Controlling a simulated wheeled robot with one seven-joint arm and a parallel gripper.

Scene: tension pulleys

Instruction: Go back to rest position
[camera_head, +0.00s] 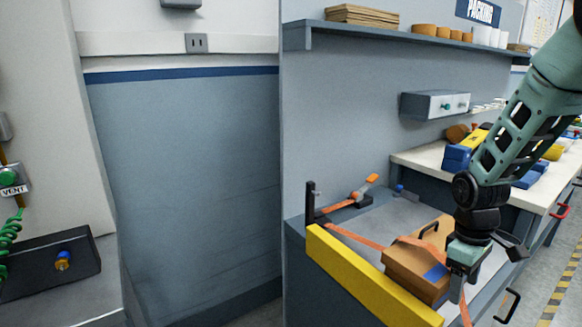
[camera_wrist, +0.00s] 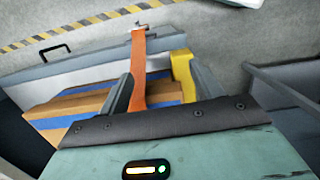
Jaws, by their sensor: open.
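My gripper (camera_head: 460,288) points down at the front right of the brown box (camera_head: 405,262), close to its side. In the wrist view its two fingers (camera_wrist: 160,80) stand apart, and an orange strap (camera_wrist: 138,65) shows between them, nearer the left finger. I cannot tell whether the strap touches that finger. The strap also shows in the head view (camera_head: 355,238), running from the back left toward the box. The box, with blue tape, also shows in the wrist view (camera_wrist: 75,105).
A yellow rail (camera_head: 365,278) edges the station at the front left. An orange-handled ratchet (camera_head: 362,192) stands behind. A white workbench (camera_head: 530,195) with blue items is at right. A shelf (camera_head: 410,35) hangs above. Open floor with hazard tape (camera_head: 560,290) lies at far right.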

